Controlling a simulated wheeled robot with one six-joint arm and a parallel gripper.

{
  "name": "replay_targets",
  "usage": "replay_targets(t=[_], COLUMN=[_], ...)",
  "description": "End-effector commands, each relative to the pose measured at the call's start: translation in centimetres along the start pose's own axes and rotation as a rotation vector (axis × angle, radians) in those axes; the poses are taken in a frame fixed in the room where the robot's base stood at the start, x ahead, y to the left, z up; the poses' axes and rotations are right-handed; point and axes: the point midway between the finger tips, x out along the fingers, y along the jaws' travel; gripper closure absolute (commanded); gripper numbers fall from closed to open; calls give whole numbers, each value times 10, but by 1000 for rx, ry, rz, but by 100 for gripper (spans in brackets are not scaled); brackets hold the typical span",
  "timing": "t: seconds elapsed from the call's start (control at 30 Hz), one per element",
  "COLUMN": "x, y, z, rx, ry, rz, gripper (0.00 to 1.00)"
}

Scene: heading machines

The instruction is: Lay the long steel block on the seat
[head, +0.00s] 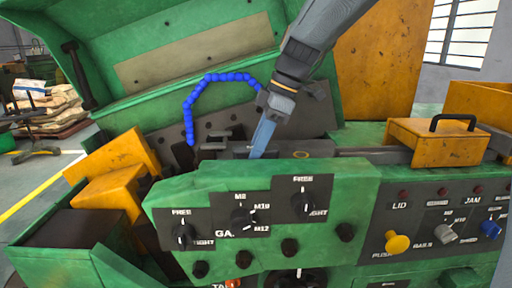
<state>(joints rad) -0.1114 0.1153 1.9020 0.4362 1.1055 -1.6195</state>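My gripper (270,122) reaches down from the upper right, over the opening behind the green front panel. A narrow blue-grey piece slants down from its end to the dark metal parts there. I cannot tell whether this piece is a finger or the long steel block held between the fingers. Dark grey metal blocks and ledges (222,143) lie just left of the tip. The seat is likely among them, but I cannot single it out. The lower end of the slanted piece is hidden behind the green panel, so contact is unclear.
A blue segmented hose (188,112) arches left of my gripper. The raised green lid (130,75) stands behind. The green knob panel (265,205) rises in front. A yellow cover with a black handle (436,141) sits right. Yellow blocks (112,180) lie left.

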Motion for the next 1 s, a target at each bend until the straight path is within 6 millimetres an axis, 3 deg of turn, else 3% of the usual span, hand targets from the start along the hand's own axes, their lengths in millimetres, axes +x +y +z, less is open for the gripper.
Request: replay_targets(t=[0.23, 0.27, 0.37, 0.77, 1.0], x=[2, 3, 2, -2, -40], y=[1, 0, 0, 0, 2], z=[1, 1, 1, -1, 0], rx=[0, 0, 0, 0, 0], ry=[1, 0, 0, 0, 1], rz=[2, 0, 0, 0, 6], gripper=[100, 72, 55, 55, 55])
